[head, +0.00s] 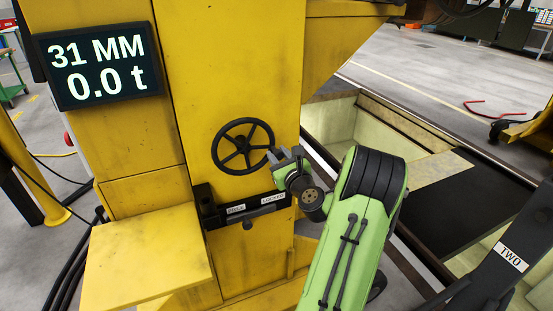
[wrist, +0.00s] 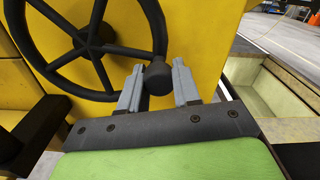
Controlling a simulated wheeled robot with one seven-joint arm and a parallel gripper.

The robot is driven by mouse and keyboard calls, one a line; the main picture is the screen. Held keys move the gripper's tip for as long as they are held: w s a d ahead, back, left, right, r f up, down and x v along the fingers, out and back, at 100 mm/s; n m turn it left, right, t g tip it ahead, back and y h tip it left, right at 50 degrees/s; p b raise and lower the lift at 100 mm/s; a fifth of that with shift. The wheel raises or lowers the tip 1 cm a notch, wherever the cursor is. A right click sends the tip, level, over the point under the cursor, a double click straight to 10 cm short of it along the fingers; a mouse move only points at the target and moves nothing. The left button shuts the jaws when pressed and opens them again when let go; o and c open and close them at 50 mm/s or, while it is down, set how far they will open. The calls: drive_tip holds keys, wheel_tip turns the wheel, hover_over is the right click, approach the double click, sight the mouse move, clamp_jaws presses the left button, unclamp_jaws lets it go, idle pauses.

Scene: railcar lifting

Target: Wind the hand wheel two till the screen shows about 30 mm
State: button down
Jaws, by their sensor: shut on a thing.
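The black hand wheel (head: 243,146) is mounted on the yellow column. It also shows in the wrist view (wrist: 90,40), with its knob (wrist: 158,78) between my fingers. My gripper (head: 279,157) is at the wheel's right side, shut on the knob. In the wrist view both grey fingers (wrist: 159,84) flank the knob. The screen (head: 98,66) at the upper left reads 31 MM and 0.0 t.
A black lock bar (head: 252,207) with white labels sits below the wheel. A yellow ledge (head: 150,255) juts out at lower left. An open pit (head: 333,122) lies to the right of the column.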

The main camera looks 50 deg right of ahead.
sight(279, 150)
wheel_tip(279, 150, up, 3)
drive_tip(key=n+p, duration=0.1)
drive_tip(key=n, duration=0.2)
drive_tip(key=shift+n, duration=0.4)
drive_tip(key=shift+w+a+r+n, duration=0.1)
drive_tip(key=shift+a+r+n, duration=0.05)
drive_tip(key=shift+r+n, duration=0.75)
drive_tip(key=shift+w+a+r+n, duration=0.15)
drive_tip(key=shift+r+n, duration=0.4)
drive_tip(key=shift+n, duration=0.65)
drive_tip(key=c, duration=0.9)
unclamp_jaws()
drive_tip(key=shift+b+v, duration=2)
drive_tip(key=shift+v, duration=6)
